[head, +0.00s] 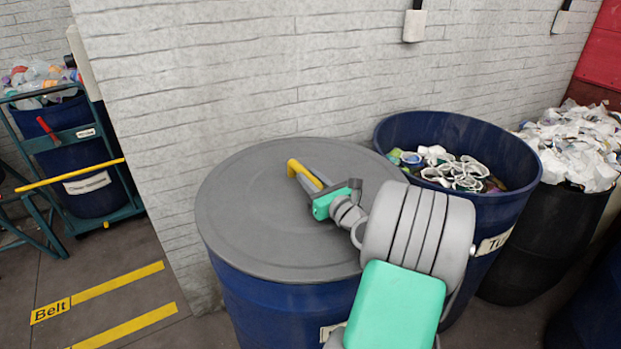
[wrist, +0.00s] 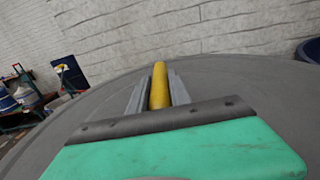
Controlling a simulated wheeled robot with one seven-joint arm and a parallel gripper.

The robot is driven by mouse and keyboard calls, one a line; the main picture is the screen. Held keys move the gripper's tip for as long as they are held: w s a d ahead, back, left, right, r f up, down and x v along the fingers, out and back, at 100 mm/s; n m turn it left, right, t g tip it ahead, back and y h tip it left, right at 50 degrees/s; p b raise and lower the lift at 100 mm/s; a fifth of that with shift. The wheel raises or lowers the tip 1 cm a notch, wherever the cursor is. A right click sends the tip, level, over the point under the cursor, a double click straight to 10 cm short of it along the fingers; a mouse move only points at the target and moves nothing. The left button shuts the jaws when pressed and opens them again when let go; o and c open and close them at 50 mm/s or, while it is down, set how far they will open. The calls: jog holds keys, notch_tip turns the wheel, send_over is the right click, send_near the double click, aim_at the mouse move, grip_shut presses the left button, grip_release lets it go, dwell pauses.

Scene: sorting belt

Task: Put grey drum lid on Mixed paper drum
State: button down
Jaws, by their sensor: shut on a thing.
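The grey drum lid (head: 255,225) is a large flat disc with a yellow handle (head: 303,174). It lies over the top of a blue drum (head: 265,305) in front of the white wall. The drum's label is mostly hidden behind my arm, so I cannot read it. My gripper (head: 318,186) is shut on the yellow handle, above the lid. In the wrist view the two fingers stand on either side of the yellow handle (wrist: 159,85), with the grey lid (wrist: 230,85) spread around them. From here the lid looks level and covers the drum's opening.
An open blue drum (head: 460,130) of tubs stands close behind on the right. A dark drum of white paper (head: 580,150) is beyond it. A teal cart (head: 75,140) holding a blue bin is at the left. Yellow floor strips (head: 120,285) mark clear floor.

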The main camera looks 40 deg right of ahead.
jog(key=c, duration=1.1)
grip_release()
